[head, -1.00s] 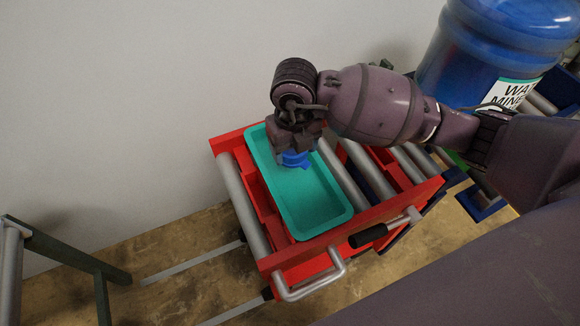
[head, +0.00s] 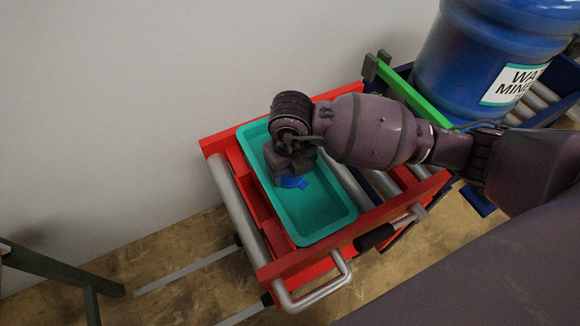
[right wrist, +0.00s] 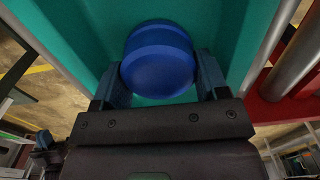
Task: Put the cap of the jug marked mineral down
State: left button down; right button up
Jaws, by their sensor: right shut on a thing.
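The blue cap (head: 291,182) is in my right gripper (head: 285,172), inside the teal tray (head: 318,208) in the head view. In the right wrist view the round cap (right wrist: 158,62) sits between the two fingers of the right gripper (right wrist: 160,80), with the teal tray surface (right wrist: 75,25) behind it. I cannot tell whether the cap touches the tray floor. The blue jug (head: 480,60) with a white label reading "WA… MINE…" stands upright at the upper right; its top is out of frame. My left gripper is not in view.
The tray rests on a red roller cart (head: 375,218) with a silver handle (head: 318,290). A green bar (head: 412,92) lies between the cart and the blue-framed conveyor under the jug. A dark green metal frame (head: 60,268) stands at lower left. A plain wall (head: 120,90) is behind.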

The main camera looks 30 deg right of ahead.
jog(key=shift+f, duration=0.2)
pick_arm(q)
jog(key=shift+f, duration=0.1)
pick_arm(e)
jog(key=o, duration=0.6)
notch_tip(320, 180, up, 4)
jog(key=shift+w+r+p, duration=0.1)
jog(key=shift+r+p, duration=0.15)
jog(key=shift+p, duration=0.5)
pick_arm(q)
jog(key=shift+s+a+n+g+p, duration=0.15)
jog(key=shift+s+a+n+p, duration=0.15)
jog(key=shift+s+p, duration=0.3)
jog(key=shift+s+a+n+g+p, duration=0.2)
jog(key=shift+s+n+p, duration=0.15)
jog(key=shift+p, duration=0.3)
pick_arm(e)
notch_tip(320, 180, up, 8)
jog(key=shift+f, duration=0.1)
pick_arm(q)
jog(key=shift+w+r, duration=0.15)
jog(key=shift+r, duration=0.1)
